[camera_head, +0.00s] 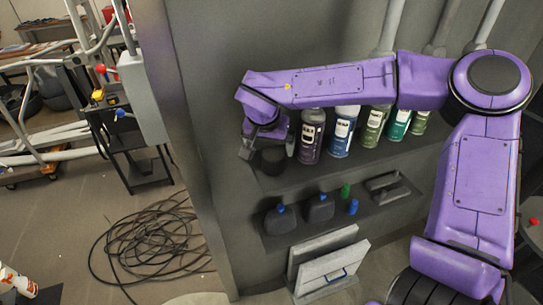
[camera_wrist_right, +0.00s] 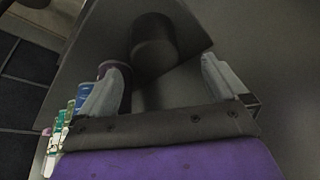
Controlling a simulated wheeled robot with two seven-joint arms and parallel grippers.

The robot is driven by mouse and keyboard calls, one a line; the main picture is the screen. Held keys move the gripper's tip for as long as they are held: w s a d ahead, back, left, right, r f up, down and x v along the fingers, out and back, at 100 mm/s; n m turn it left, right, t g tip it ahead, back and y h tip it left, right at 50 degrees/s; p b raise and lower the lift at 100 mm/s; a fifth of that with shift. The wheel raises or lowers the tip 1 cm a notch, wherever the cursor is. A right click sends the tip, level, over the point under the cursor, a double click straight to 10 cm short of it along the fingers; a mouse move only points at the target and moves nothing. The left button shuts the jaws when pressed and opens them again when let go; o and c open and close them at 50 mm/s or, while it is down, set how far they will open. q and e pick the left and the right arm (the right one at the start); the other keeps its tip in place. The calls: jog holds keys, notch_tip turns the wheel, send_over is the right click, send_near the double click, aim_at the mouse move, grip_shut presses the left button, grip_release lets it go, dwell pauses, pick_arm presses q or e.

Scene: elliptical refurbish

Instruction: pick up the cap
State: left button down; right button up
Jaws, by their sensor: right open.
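The cap looks like a short black cylinder (camera_head: 271,161) at the left end of the upper shelf. It also shows in the right wrist view (camera_wrist_right: 154,42), at the top middle, beyond the fingers. My right gripper (camera_head: 268,147) is open, with its fingers pointing down and spread on either side of the cap in the head view. In the right wrist view its two fingers (camera_wrist_right: 163,84) are wide apart with nothing held between them. I cannot tell whether either finger touches the cap. My left gripper is not in view.
Several spray cans, the nearest a purple one (camera_head: 311,137), stand in a row just right of my right gripper. The lower shelf holds black jugs with blue caps (camera_head: 320,208). A grey panel wall (camera_head: 200,120) stands left of the shelf. Coiled cable (camera_head: 150,240) lies on the floor.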

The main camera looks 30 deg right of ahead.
aim_at(273, 154)
jog(key=x, duration=0.2)
jog(key=p+x, duration=0.1)
jog(key=x, duration=0.2)
jog(key=shift+s+d+f+p, duration=0.15)
jog(key=shift+s+f+p, duration=0.05)
jog(key=shift+f+p, duration=0.1)
jog(key=shift+d+f, duration=0.15)
jog(key=shift+f, duration=0.15)
jog(key=c, duration=1)
